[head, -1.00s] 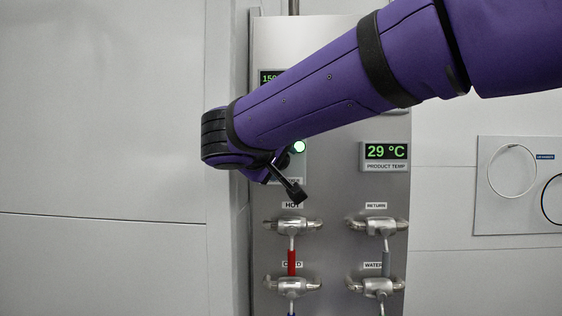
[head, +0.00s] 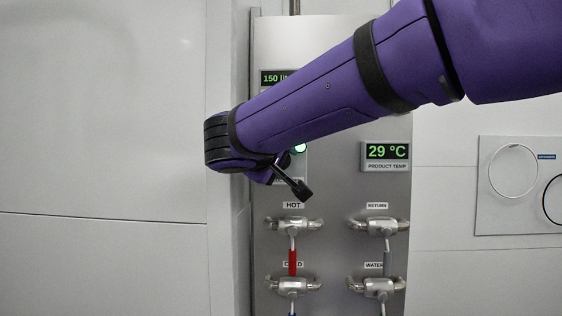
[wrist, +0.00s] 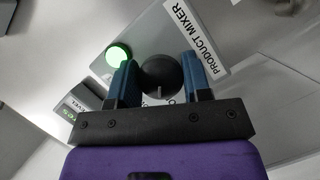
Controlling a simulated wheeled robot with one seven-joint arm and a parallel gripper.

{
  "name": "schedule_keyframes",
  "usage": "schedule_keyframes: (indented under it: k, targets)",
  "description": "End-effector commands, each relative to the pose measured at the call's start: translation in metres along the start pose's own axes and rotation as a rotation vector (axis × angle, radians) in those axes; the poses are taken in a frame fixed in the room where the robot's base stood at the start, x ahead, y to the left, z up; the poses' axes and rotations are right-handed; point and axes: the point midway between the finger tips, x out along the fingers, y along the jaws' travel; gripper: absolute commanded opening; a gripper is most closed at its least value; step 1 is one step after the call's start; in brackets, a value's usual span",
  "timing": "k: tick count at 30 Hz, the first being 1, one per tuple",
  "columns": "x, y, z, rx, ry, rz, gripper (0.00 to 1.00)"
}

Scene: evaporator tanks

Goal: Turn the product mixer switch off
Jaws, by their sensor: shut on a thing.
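The product mixer switch (wrist: 163,77) is a round dark knob with a pale mark, on a plate labelled PRODUCT MIXER (wrist: 190,38) in the wrist view. A green lamp (wrist: 118,55) glows beside it, and it also shows in the head view (head: 300,148). My gripper (wrist: 161,82) has its two blue fingers on either side of the knob and is shut on it. In the head view my purple arm hides the knob and most of its plate.
A PRODUCT TEMP display (head: 386,151) reads 29 °C at the right of the panel. A volume display (head: 275,78) is partly covered by my arm. Below are pipe valves, including one with a red handle (head: 292,262) under HOT. Flat pale wall (head: 100,150) fills the left.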

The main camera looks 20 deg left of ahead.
Motion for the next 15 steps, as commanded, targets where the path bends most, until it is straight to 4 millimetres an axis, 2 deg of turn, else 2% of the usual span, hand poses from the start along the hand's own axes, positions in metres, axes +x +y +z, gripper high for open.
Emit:
schedule_keyframes:
  k: [15]
  targets:
    - [-0.0002,-0.0014,0.0002,-0.385,0.000,0.158,0.21]
